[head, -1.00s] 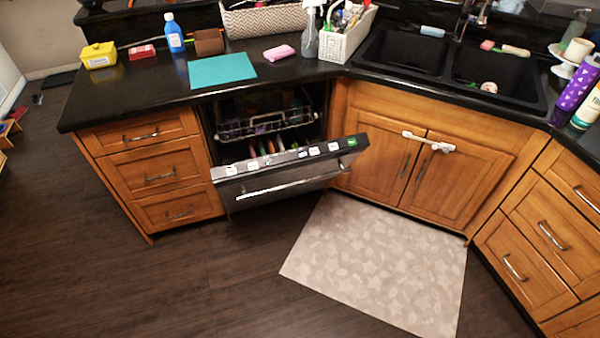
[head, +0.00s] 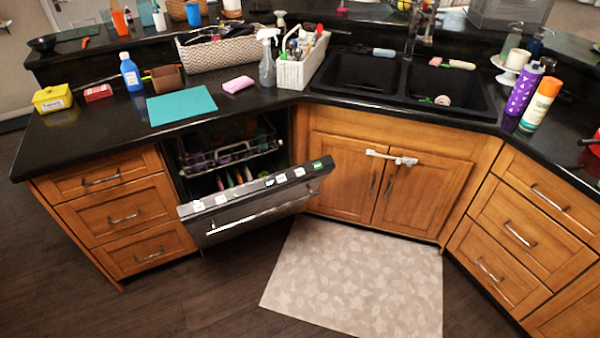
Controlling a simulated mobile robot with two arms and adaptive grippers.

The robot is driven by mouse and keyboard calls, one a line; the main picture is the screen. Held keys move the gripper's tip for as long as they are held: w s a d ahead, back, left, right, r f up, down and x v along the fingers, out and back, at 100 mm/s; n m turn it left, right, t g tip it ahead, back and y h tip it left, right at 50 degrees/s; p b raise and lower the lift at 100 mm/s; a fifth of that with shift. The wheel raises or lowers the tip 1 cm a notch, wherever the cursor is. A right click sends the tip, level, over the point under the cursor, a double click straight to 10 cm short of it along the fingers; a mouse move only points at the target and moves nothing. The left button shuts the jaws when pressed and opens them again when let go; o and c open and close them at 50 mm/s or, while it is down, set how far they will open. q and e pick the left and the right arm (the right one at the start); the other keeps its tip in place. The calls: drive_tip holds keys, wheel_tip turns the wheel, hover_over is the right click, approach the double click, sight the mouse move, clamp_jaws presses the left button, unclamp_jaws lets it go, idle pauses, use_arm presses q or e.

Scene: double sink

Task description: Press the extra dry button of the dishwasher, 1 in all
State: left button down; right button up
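The dishwasher door (head: 262,210) hangs partly open below the counter, tilted outward, with a long bar handle on its front. Along its top edge is a row of several light buttons and labels (head: 245,190), with a green one (head: 317,165) at the right end. The button labels are too small to read, so I cannot tell which is extra dry. Inside, the dish rack (head: 228,155) and several coloured dishes show. Neither of my grippers is in the head view.
A beige mat (head: 350,283) lies on the floor right of the door. Wooden drawers (head: 125,217) stand left of the dishwasher, and a sink cabinet (head: 385,185) with a white latch stands right. The counter above holds a teal mat (head: 181,106), bottles and baskets. Dark floor in front is clear.

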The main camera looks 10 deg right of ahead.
clamp_jaws()
idle(1.4)
